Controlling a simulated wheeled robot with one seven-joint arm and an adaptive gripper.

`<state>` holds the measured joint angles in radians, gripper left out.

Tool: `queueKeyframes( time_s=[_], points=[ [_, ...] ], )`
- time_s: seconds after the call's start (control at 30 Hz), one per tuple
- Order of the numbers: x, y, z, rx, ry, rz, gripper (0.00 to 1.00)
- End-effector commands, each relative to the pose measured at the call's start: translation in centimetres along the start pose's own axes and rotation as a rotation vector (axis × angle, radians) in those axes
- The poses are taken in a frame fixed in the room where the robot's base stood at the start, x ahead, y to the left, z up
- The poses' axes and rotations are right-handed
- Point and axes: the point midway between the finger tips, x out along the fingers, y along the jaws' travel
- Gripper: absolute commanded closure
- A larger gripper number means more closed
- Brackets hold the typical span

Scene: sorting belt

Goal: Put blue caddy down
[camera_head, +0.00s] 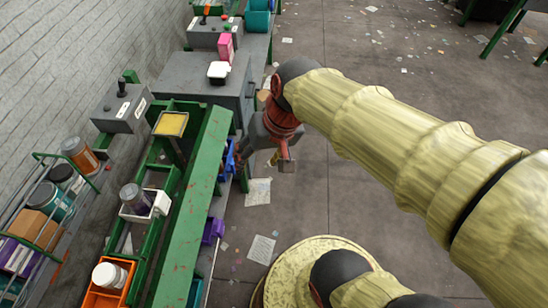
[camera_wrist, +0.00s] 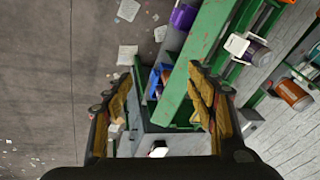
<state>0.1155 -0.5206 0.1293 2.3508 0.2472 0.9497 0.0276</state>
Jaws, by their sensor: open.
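The blue caddy (camera_head: 229,158) shows in the head view just right of the long green belt rail, partly hidden by the rail and my gripper. In the wrist view the blue caddy (camera_wrist: 154,84) appears small between my fingers and beyond them, beside the green rail, with small items that I cannot make out in it. My gripper (camera_head: 272,155) is to the right of the caddy in the head view. In the wrist view my gripper (camera_wrist: 160,88) has its two yellow-brown fingers spread wide, with nothing held between them.
The green belt frame (camera_head: 190,215) runs along the left, with a white tray (camera_head: 160,204) and an orange bin (camera_head: 104,296). A purple bin (camera_head: 213,229) is on the rail's right side. A grey cabinet (camera_head: 205,85) stands behind. Open floor with scattered papers lies to the right.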

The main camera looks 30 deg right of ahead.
Motion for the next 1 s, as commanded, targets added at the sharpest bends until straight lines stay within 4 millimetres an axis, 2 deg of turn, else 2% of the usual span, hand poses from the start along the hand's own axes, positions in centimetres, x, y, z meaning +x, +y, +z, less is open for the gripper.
queueKeyframes(
  time_s=[0.03,0.1,0.3,1.0],
  points=[
    [-1.4,0.1,0.8,-0.073,0.058,0.026,0.44],
    [-2.8,0.6,1.5,-0.153,0.12,0.062,0.44],
    [-5.2,1.5,2.5,-0.286,0.231,0.126,0.44],
    [-5.5,1.7,2.6,-0.305,0.246,0.138,0.44]
  ],
)
